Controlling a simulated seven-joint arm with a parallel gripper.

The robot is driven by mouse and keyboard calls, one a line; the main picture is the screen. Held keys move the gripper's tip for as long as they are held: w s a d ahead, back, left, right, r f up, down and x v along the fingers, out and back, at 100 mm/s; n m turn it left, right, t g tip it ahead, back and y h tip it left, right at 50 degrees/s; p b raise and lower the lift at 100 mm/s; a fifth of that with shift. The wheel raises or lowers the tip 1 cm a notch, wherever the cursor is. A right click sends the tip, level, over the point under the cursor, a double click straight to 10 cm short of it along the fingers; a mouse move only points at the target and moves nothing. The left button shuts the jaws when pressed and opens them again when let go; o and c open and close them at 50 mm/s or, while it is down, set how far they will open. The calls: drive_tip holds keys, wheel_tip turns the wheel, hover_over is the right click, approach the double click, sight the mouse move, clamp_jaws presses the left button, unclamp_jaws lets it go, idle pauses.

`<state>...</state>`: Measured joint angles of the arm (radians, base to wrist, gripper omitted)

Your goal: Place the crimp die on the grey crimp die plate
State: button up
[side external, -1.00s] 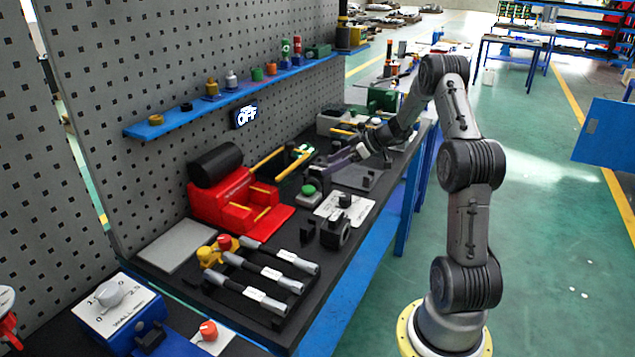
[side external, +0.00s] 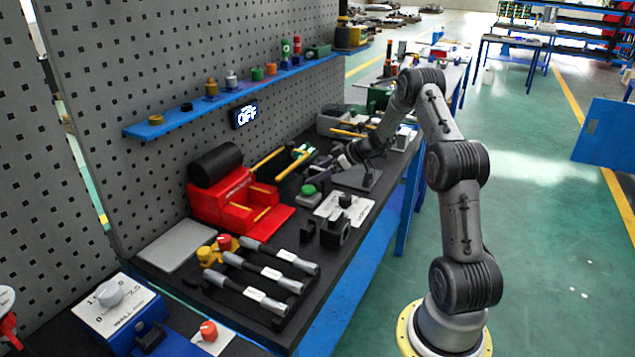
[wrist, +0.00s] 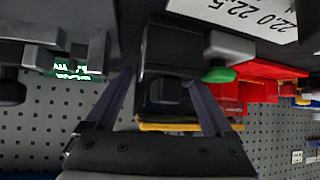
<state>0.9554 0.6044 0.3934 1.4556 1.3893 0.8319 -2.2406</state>
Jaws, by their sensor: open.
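My gripper (side external: 322,164) is open, low over the far part of the black bench, just behind the green button (side external: 308,190). In the wrist view my gripper (wrist: 160,88) has its two fingers apart, with a black block (wrist: 168,52) in line between them. The block may be the crimp die; I cannot tell whether the fingers touch it. In the side view the arm and fingers mostly hide this spot. A light grey flat plate (side external: 178,246) lies bare at the near left. A darker grey plate (side external: 357,179) lies under my wrist. I cannot tell which is the die plate.
A red machine (side external: 232,205) with a black cylinder stands by the pegboard (side external: 110,130). Black-handled tools (side external: 270,272) lie at the near end. A black holder (side external: 335,232) and a white label card (side external: 343,207) are at mid-bench. A blue shelf (side external: 225,97) hangs above.

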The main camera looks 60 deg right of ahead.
clamp_jaws()
drive_tip(key=shift+r, duration=0.15)
idle(0.4)
drive_tip(key=shift+r, duration=0.1)
